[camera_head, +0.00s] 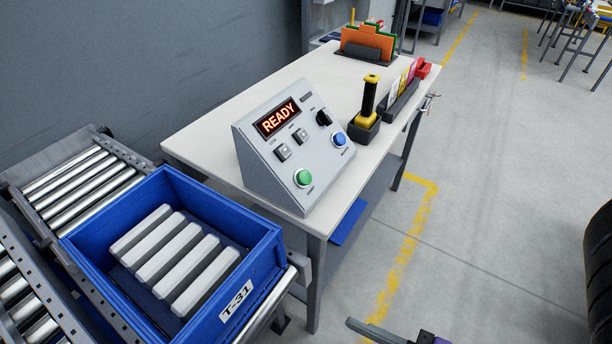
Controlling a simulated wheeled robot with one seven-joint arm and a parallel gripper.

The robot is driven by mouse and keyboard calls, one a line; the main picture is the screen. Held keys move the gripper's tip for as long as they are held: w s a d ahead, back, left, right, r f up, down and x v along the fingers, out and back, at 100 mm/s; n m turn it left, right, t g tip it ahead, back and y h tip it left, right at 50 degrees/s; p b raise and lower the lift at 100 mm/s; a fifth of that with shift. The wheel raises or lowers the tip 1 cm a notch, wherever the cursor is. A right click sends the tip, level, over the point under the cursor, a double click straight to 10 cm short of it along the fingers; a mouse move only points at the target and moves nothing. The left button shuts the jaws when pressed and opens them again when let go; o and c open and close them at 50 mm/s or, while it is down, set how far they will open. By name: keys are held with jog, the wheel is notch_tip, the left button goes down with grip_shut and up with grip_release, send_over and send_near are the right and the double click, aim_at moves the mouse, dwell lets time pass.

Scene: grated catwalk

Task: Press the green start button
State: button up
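The green start button (303,178) is a round knob in a pale ring at the lower front corner of a grey sloped control box (291,155). The box stands on the near end of a white-topped table (237,112). Its display (277,118) reads READY in red. A blue button (339,140), a black knob (323,118) and two grey square switches share the panel. A grey bar with a dark part beside it (392,335) is cut off at the bottom edge. It may be part of my gripper, apart from the button; its opening is not visible.
A blue crate (256,262) labelled T-31 holds several pale bars, on rollers (78,186) left of the table. A black-and-yellow handled tool (369,98) stands in a holder right of the box. Grey floor (470,230) lies open right of the table.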

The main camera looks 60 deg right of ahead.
grip_shut()
dwell(1.8)
